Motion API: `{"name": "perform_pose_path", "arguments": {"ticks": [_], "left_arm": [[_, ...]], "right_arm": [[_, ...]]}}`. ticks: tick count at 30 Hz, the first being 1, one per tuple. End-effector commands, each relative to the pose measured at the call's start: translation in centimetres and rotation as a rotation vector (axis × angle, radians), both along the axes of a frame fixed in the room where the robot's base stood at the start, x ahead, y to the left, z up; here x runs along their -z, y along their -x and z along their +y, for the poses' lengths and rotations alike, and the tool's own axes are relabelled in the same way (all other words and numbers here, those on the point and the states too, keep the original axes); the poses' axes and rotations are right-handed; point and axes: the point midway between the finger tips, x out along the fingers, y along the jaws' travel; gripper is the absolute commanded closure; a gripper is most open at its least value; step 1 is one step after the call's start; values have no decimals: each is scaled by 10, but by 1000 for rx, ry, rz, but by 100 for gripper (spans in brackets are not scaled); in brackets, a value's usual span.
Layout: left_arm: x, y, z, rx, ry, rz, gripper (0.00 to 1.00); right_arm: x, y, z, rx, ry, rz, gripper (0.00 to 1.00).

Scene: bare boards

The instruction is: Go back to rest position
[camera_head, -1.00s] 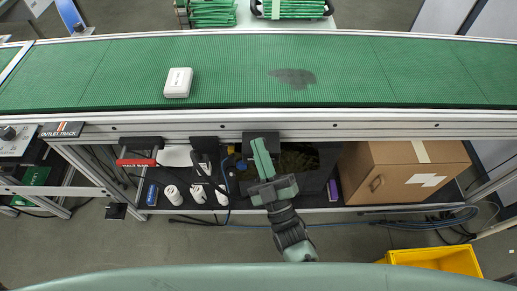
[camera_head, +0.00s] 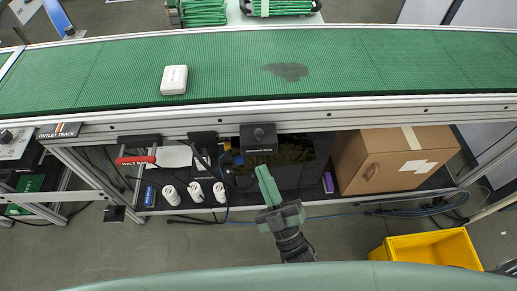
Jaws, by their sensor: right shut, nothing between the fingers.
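My right gripper (camera_head: 266,184) is in the lower middle of the head view, green-grey with its fingers pointing up and slightly left. Its fingers are together and hold nothing. It is in front of the conveyor's lower shelf, apart from the belt. My left gripper is not in view.
A green conveyor belt (camera_head: 400,64) crosses the view, with a small white box (camera_head: 174,80) and a dark stain (camera_head: 287,71) on it. The shelf below holds a cardboard box (camera_head: 390,162), white cylinders (camera_head: 195,192) and tools. A yellow bin (camera_head: 430,248) stands at the lower right.

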Motion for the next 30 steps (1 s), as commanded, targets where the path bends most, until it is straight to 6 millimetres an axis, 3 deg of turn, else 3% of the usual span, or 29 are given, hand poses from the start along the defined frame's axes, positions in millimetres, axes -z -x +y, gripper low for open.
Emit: {"name": "perform_pose_path", "arguments": {"ticks": [8, 11, 14, 17, 20, 24, 26, 30], "left_arm": [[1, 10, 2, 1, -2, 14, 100], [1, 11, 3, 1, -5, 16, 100], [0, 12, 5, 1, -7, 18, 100], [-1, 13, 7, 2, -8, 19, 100], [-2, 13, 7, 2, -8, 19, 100], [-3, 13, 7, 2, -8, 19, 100], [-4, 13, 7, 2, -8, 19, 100], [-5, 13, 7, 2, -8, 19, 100]], "right_arm": [[4, 2, -1, -1, 1, 10, 100], [28, -3, -2, -10, 9, 88, 100], [80, -9, -6, -23, 21, 258, 100], [153, -8, -16, -28, 30, 495, 100], [227, 6, -33, -14, 30, 738, 100], [323, 47, -64, 37, 21, 1073, 100], [359, 71, -80, 71, 12, 1212, 100], [431, 141, -120, 174, -15, 1530, 100]]}}
